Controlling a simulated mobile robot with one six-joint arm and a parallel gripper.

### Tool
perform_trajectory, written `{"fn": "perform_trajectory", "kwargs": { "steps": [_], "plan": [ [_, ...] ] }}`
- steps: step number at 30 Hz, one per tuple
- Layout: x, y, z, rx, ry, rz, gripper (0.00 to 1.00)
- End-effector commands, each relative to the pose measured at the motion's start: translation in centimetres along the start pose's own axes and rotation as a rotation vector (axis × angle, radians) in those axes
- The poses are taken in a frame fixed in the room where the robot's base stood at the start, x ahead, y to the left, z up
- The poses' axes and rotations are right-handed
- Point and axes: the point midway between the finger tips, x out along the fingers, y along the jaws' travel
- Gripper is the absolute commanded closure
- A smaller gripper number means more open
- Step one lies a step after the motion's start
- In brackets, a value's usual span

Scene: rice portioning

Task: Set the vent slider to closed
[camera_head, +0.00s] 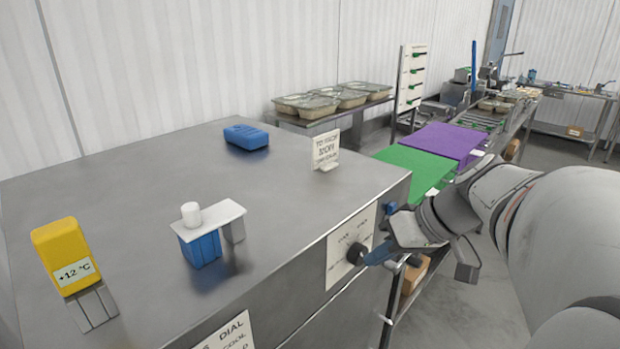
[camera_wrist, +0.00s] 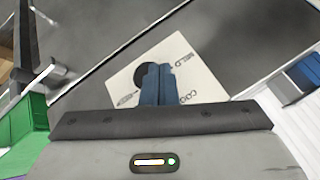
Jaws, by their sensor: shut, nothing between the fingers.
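A white panel (camera_head: 350,245) with small lettering and a round black knob (camera_head: 355,252) is on the front face of the steel cabinet. In the wrist view the panel (camera_wrist: 205,80) shows the words MILD and COOL or similar, with the black knob (camera_wrist: 147,72) partly hidden behind my fingers. My gripper (camera_head: 368,258) has blue fingers, shut and empty, beside the knob; they also show in the wrist view (camera_wrist: 158,80). I cannot tell whether they touch it. No part is clearly labelled as a vent slider.
On the cabinet top (camera_head: 150,200) stand a yellow thermometer (camera_head: 65,255) reading +12 °C, a blue block with a white plate and peg (camera_head: 205,240), a blue box (camera_head: 246,137) and a small sign (camera_head: 326,149). Green (camera_head: 415,168) and purple (camera_head: 440,145) mats lie beyond.

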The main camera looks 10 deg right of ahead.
Motion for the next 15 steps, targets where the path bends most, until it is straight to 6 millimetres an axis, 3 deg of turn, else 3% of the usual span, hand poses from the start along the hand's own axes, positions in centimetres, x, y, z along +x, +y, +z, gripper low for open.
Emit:
{"fn": "perform_trajectory", "kwargs": {
  "steps": [1, 6, 12, 15],
  "plan": [
    [-0.9, 1.7, -0.9, -0.031, 0.074, -0.030, 1.00],
    [-5.7, 5.7, -4.2, -0.226, 0.351, -0.075, 1.00],
    [-11.4, 9.3, -5.8, -0.429, 0.606, -0.015, 1.00],
    [-13.0, 10.2, -6.0, -0.490, 0.672, 0.015, 1.00]
  ]
}}
